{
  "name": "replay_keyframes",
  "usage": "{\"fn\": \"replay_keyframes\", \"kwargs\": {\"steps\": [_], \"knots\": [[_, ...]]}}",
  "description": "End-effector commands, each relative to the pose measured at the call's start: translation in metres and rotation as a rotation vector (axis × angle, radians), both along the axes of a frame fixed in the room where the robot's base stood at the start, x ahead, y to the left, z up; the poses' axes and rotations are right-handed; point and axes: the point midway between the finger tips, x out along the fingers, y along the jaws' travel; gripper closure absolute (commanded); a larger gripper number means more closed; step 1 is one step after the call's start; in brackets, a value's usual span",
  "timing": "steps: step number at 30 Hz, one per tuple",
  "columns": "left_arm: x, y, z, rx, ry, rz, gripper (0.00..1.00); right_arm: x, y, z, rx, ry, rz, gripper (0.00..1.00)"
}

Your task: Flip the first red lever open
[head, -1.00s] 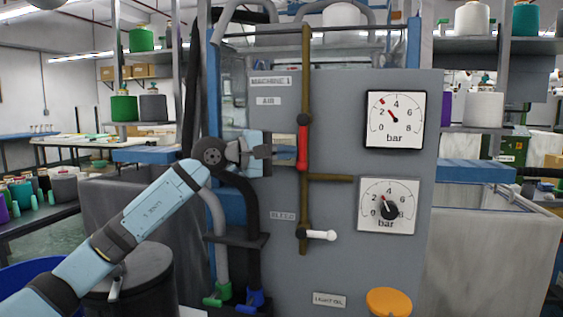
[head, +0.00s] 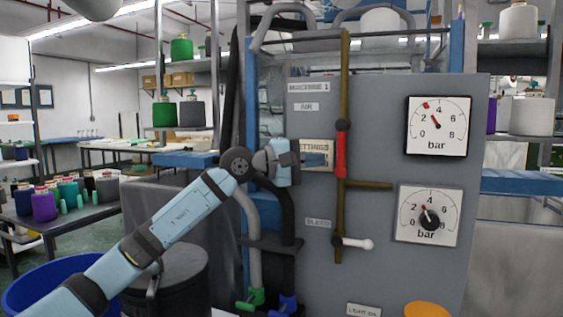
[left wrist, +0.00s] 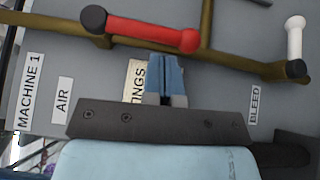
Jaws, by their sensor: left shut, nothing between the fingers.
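The red lever (head: 341,154) hangs straight down along the brass pipe (head: 345,80) on the grey panel marked MACHINE 1, below a black pivot. In the left wrist view the red lever (left wrist: 150,33) lies across the top, between its black pivot and red knob end. My left gripper (head: 328,154) is shut and empty, just left of the lever, in front of a label reading SETTINGS. In the left wrist view its blue fingertips (left wrist: 166,62) point at the lever's knob end; I cannot tell whether they touch it. My right gripper is not in view.
A white bleed lever (head: 358,243) sits lower on the same pipe. Two bar gauges, the upper (head: 438,125) and the lower (head: 429,214), are to the right. Hoses (head: 285,220) run below my left gripper. A blue bin (head: 45,283) stands at lower left.

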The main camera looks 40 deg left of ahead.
Motion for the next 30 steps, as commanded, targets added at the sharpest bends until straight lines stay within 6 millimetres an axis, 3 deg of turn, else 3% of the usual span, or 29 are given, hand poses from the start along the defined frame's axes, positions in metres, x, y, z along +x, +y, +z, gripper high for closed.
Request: {"fn": "replay_keyframes", "kwargs": {"steps": [6,12,21,30], "knots": [[-0.040,0.036,-0.005,0.005,0.003,0.006,1.00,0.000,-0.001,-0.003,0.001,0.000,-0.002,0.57],[-0.068,0.059,-0.007,0.004,0.002,0.004,1.00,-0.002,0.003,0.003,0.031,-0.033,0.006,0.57],[-0.085,0.073,-0.005,0.001,-0.001,0.003,1.00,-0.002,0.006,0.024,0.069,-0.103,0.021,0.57],[-0.086,0.074,-0.004,0.000,-0.001,0.002,1.00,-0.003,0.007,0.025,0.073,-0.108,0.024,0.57]]}}
